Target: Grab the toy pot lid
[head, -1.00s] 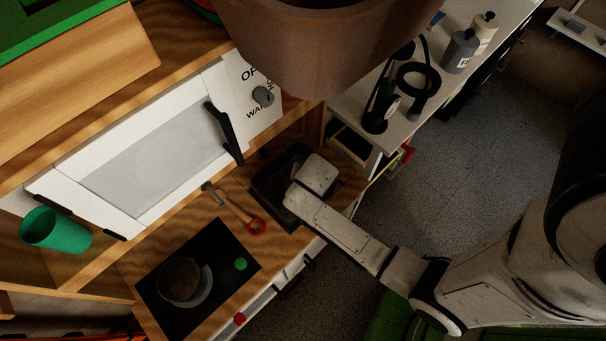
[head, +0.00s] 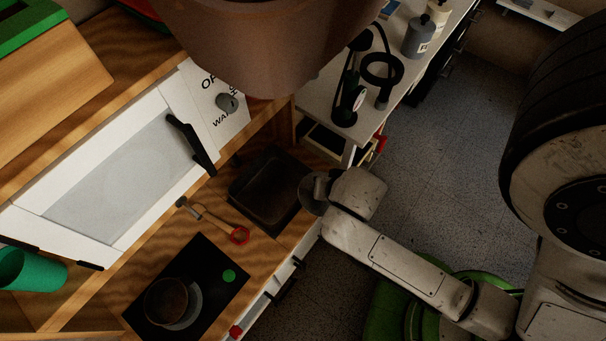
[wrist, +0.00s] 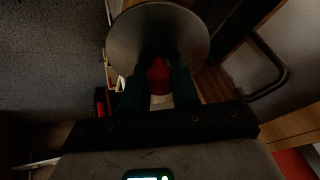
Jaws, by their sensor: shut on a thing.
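The toy pot lid (wrist: 126,40) is a round grey disc with a red knob (wrist: 158,72). It fills the upper middle of the wrist view. My gripper (wrist: 160,80) is shut on the knob, one dark green finger on each side. In the head view the lid (head: 312,190) shows as a dark disc at the end of my arm, in the air by the right edge of the black sink basin (head: 262,188). My fingers are mostly hidden there.
A toy pot (head: 166,301) stands on the black cooktop (head: 212,262). A white oven door (head: 120,190) with a black handle is behind. A brown pot (head: 275,55) hides the top middle. Open floor (head: 430,160) lies right.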

